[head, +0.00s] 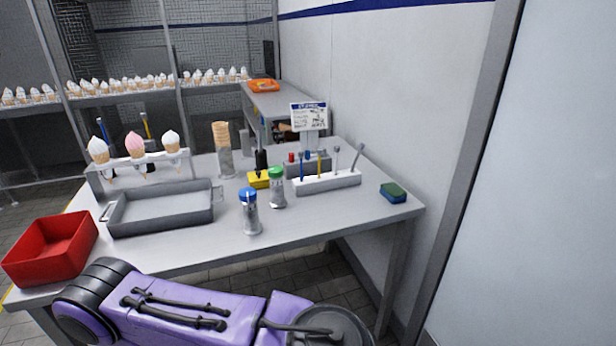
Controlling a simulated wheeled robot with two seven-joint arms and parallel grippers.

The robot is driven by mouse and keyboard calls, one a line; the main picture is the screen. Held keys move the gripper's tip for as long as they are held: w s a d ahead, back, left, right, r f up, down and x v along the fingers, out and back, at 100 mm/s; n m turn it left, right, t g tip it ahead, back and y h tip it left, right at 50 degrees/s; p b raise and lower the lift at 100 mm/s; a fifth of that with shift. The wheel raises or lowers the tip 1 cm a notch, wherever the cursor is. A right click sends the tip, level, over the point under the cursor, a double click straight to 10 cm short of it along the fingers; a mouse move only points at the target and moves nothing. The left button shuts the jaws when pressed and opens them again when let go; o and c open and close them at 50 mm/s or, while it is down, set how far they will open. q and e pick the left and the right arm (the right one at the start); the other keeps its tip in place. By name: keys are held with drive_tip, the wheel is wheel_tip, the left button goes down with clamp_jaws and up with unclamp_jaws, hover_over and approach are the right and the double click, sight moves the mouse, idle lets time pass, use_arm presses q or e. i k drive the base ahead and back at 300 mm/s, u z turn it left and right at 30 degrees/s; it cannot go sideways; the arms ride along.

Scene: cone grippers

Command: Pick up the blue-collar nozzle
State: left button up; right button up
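Several thin upright pieces stand in a white rack (340,181) at the back right of the table, and one has a blue part (307,166). It may be the blue-collar nozzle, but it is too small to tell. A yellow-marked piece (319,165) stands beside it. A clear shaker with a blue top (249,212) stands upright nearer the front. A purple arm of mine crosses the bottom of the head view. Neither gripper shows.
A grey tray (160,222), a red bin (50,248) and a cone stand (135,163) are on the left. A green-topped shaker (277,190) stands mid-table. A sponge (393,192) lies near the right edge. The front right of the tabletop (320,220) is clear.

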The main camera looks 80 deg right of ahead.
sight(252, 227)
drive_tip(key=u, duration=0.15)
drive_tip(key=k, duration=0.7)
drive_tip(key=z, duration=2.2)
